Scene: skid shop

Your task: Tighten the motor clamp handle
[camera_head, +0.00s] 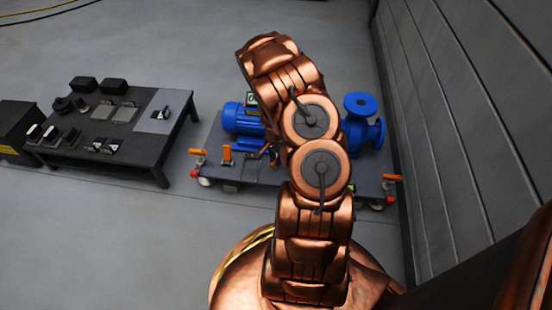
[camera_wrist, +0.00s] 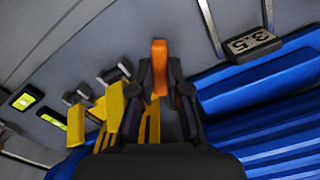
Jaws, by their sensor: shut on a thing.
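My gripper (camera_wrist: 160,88) is shut on an orange handle (camera_wrist: 159,60) in the wrist view; the handle stands between the two dark fingers. It appears to be the motor clamp handle. Yellow clamp parts (camera_wrist: 112,110) are just left of the fingers. The finned blue motor (camera_wrist: 275,95) is close on the right. In the head view the blue motor (camera_head: 242,119) sits on the skid (camera_head: 210,171), and my arm hides part of its right side. My gripper is mostly hidden there, low beside the motor. Whether the clamp is tight cannot be seen.
A blue pump (camera_head: 364,128) stands at the skid's right end, near the grey wall (camera_head: 460,110). A dark table (camera_head: 120,140) with tools and small parts is on the left. Floor behind is clear.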

